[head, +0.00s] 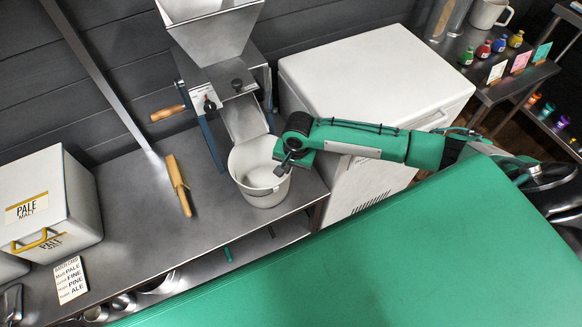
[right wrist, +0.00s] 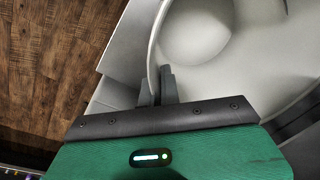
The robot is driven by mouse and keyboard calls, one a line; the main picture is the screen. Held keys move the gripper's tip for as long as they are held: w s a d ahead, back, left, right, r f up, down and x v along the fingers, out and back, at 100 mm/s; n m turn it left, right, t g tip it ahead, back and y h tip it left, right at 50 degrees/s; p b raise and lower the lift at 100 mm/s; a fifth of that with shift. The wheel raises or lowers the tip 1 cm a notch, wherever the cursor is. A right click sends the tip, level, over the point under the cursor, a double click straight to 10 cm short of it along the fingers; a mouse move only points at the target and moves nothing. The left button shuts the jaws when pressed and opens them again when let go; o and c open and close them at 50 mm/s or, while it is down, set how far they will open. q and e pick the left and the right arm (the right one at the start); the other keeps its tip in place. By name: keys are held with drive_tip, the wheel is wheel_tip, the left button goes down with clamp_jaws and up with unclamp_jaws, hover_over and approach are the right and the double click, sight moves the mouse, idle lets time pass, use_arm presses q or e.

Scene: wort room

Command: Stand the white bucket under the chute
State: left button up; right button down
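The white bucket (head: 262,188) stands upright, or nearly so, at the bench's right part, in front of the mill. The mill's metal chute (head: 243,120) slopes down to the back of the bucket's mouth; I cannot tell how far it overhangs the rim. My right gripper (head: 284,164) is at the bucket's right rim. In the right wrist view, its two fingers (right wrist: 157,88) sit on either side of the bucket's wall (right wrist: 152,50), closed on it. The visible inside of the bucket looks empty. My left gripper is out of view.
The steel bench (head: 120,200) has free room left of the mill. A wooden-handled tool (head: 178,185) leans there, beside a white PALE MALT bin (head: 45,200) and a recipe card (head: 70,279). A white chest (head: 375,75) stands right of the bench. Small colored bottles (head: 498,45) stand farther right.

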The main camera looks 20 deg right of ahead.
drive_tip(key=c, duration=1.6)
unclamp_jaws()
drive_tip(key=shift+f, duration=0.1)
drive_tip(key=r, duration=0.8)
drive_tip(key=s+d+r, duration=0.1)
drive_tip(key=r, duration=0.3)
drive_tip(key=shift+r, duration=0.1)
